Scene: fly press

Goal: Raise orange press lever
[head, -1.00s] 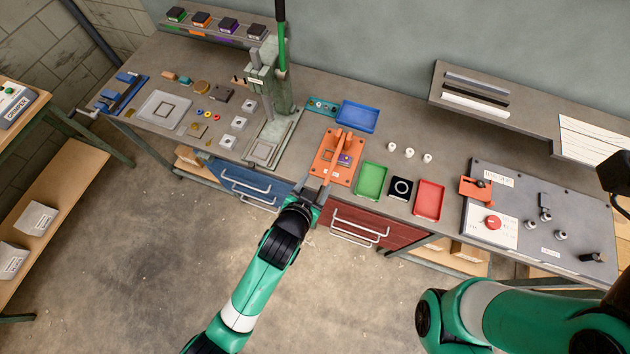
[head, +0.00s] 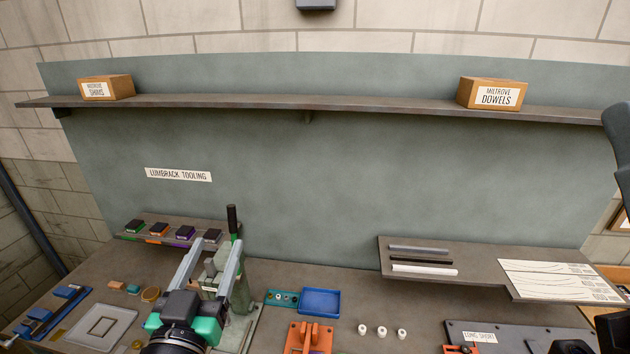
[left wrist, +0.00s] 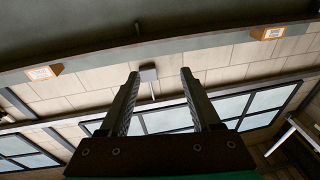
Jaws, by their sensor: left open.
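My left gripper (head: 219,242) is raised left of the orange press, in front of the green fly press. Its two fingers are spread, with nothing held between them. In the left wrist view the open fingers (left wrist: 158,72) point up towards the wall and windows. Dark parts at the right edge of the head view are probably my right arm, but no right fingers can be made out.
The green fly press (head: 240,318) stands behind my left gripper, with its black-handled bar (head: 232,219) upright. A blue tray (head: 320,302) and several white cylinders are near the orange press. A long shelf (head: 330,108) crosses the wall above.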

